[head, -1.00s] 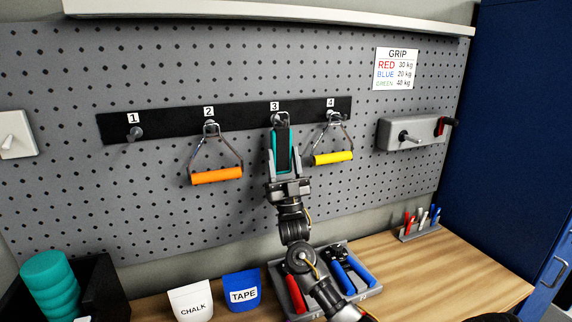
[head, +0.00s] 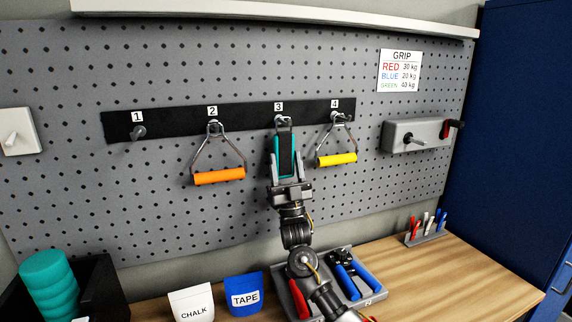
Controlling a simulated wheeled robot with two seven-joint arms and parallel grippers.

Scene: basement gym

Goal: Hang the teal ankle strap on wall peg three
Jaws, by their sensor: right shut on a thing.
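The teal ankle strap (head: 273,158), with a dark middle and a metal ring at its top, is upright in front of the pegboard below label 3. My right gripper (head: 288,172) is shut on its lower part from below. The ring (head: 284,121) overlaps wall peg three (head: 279,119) in the picture. I cannot tell for sure whether it is around the peg or just in front of it. My left gripper is out of view.
Peg one (head: 137,132) is bare. An orange handle (head: 219,177) hangs on peg two and a yellow handle (head: 337,160) on peg four, close beside the strap. Below, the bench holds a tool tray (head: 377,297), chalk bag (head: 192,303) and tape bag (head: 244,294).

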